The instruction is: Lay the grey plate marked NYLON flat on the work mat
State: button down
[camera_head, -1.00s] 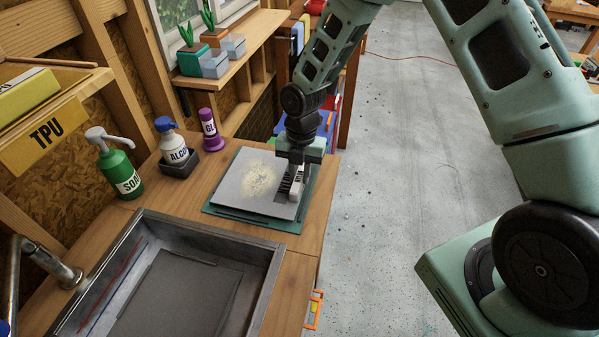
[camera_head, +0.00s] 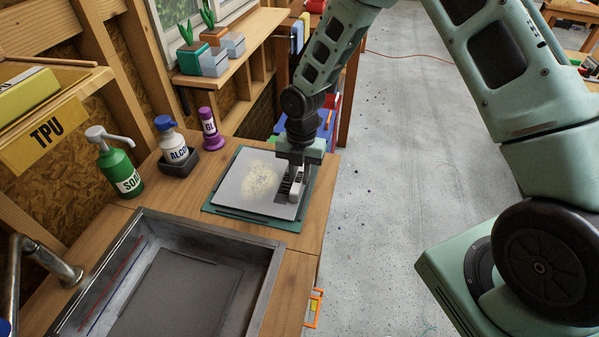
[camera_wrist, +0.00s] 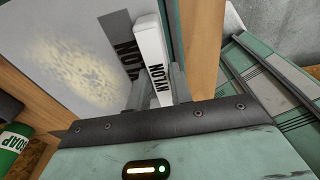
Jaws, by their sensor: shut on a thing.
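The grey plate (camera_head: 255,182) has a pale yellowish speckled patch in its middle. It lies over the green work mat (camera_head: 240,216), whose edges show around it; a small gap beneath it cannot be ruled out. My gripper (camera_head: 291,184) is at the plate's right edge, pointing down, shut on the plate's white tab marked NYLON. In the wrist view the tab (camera_wrist: 153,62) stands between the fingers, and the plate (camera_wrist: 75,60) shows a dark mirrored NYLON patch beside it.
A sink (camera_head: 190,285) lies in front of the mat. A green soap bottle (camera_head: 120,168), an alcohol bottle (camera_head: 172,142) in a dark holder and a purple glue stick (camera_head: 210,130) stand behind and left. A TPU shelf (camera_head: 45,130) overhangs at left.

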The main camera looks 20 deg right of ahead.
jog(key=c, duration=1.2)
grip_release()
jog(key=shift+o, duration=0.2)
notch_tip(320, 180, up, 17)
jog(key=w+d+b, duration=0.1)
jog(key=b, duration=0.1)
jog(key=shift+w+d+r+b, duration=0.15)
jog(key=shift+w+b, duration=0.15)
jog(key=shift+w, duration=0.05)
jog(key=shift+s, duration=0.1)
